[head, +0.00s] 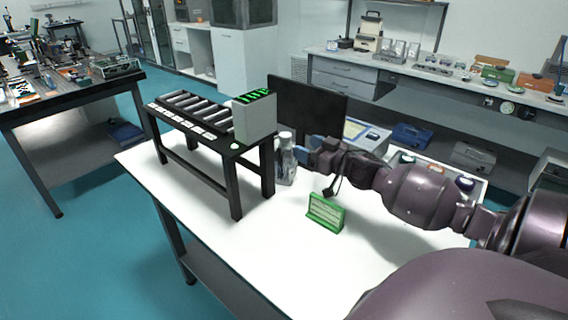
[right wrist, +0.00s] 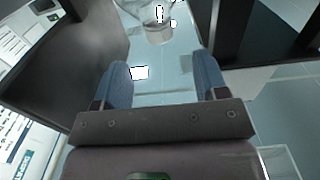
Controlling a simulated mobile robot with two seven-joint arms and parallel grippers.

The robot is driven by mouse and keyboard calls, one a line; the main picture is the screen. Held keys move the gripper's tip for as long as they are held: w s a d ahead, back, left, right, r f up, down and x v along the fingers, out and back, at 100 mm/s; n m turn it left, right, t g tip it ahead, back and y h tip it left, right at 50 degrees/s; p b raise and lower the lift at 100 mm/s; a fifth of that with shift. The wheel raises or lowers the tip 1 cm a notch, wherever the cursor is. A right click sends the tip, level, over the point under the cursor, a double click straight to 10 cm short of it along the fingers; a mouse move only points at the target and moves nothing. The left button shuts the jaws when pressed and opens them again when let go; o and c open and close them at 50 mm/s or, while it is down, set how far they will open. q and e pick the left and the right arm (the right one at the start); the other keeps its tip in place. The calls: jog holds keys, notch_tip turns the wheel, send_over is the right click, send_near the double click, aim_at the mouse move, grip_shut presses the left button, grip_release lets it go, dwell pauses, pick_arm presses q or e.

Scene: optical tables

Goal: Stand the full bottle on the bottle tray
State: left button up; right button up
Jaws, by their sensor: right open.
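A clear bottle (head: 286,160) with a pale cap stands upright on the white table, beside the black roller stand. It also shows in the right wrist view (right wrist: 158,28), at the top, beyond the fingertips. My right gripper (head: 299,150) is just to the right of the bottle's upper part in the head view. Its two blue fingers (right wrist: 162,72) are apart with nothing between them. A light tray (head: 477,192) with several small round-topped items is partly hidden behind my right arm; I cannot tell whether it is the bottle tray. My left gripper is out of view.
The black stand (head: 238,195) carries rollers and a grey box (head: 255,117) with green lettering. A dark monitor (head: 308,110) stands behind the bottle. A green holder (head: 326,211) sits in front of my right arm. The front of the white table (head: 260,250) is clear.

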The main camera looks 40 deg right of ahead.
aim_at(280, 135)
jog(key=w, duration=0.5)
jog(key=shift+a+b, duration=0.25)
jog(key=shift+b, duration=0.05)
jog(key=shift+w+f+b, duration=0.2)
jog(key=shift+w+b, duration=0.25)
jog(key=shift+w, duration=1.55)
jog(key=shift+w+a, duration=0.1)
jog(key=shift+w, duration=0.5)
jog(key=shift+w+r, duration=0.1)
jog(key=shift+c, duration=0.4)
jog(key=c, duration=1)
grip_shut()
